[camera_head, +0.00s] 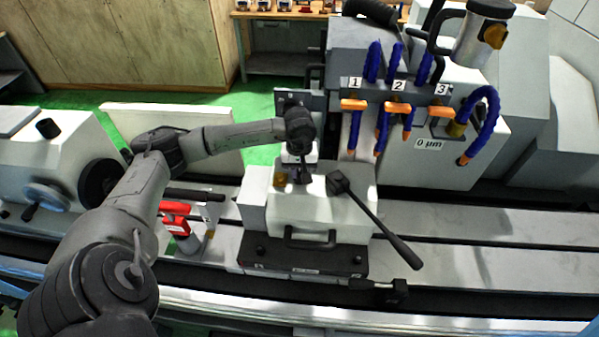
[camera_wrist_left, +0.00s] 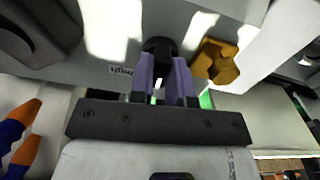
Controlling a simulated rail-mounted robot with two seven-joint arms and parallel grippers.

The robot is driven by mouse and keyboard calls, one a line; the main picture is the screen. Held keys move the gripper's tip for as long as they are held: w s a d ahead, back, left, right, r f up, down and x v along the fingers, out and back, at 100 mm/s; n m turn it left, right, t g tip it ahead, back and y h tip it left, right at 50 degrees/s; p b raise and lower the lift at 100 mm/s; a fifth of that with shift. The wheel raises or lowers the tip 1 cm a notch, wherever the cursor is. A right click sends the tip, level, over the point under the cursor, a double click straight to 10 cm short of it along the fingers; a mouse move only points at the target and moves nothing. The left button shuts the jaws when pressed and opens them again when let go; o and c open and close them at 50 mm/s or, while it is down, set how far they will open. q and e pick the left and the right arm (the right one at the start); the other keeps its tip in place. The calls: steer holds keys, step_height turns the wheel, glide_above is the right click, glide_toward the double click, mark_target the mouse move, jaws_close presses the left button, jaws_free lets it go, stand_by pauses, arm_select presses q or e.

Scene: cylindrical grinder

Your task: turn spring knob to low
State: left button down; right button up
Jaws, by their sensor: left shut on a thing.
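The spring knob, a small black knob (camera_wrist_left: 158,46), sits on the white tailstock housing (camera_head: 318,212) in the middle of the machine bed. My left gripper (camera_head: 301,176) reaches down onto the top of this housing. In the left wrist view, the two purple-grey fingers of my left gripper (camera_wrist_left: 162,78) are shut on the black knob, one on each side. A small printed label (camera_wrist_left: 121,71) lies beside the knob; its text is upside down. In the head view the gripper hides most of the knob. My right gripper is not in view.
A yellow knob (camera_wrist_left: 215,62) stands close beside the fingers. A long black lever (camera_head: 378,225) slants off the housing to the right. Blue hoses with orange nozzles (camera_head: 397,107) hang behind. A red-and-black device (camera_head: 180,226) stands at left. The bed at right is clear.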

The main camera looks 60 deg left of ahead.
mark_target(300, 172)
arm_select(q)
steer(key=n+b, duration=0.2)
steer(key=n, duration=0.2)
steer(key=shift+f+b, duration=0.1)
steer(key=shift+b, duration=0.25)
steer(key=shift+n+b, duration=0.8)
steer(key=shift+n, duration=1.6)
steer(key=c, duration=1.1)
jaws_free()
steer(key=shift+r, duration=0.25)
step_height(300, 172, up, 14)
steer(key=shift+f+b, duration=0.2)
steer(key=shift+b, duration=0.2)
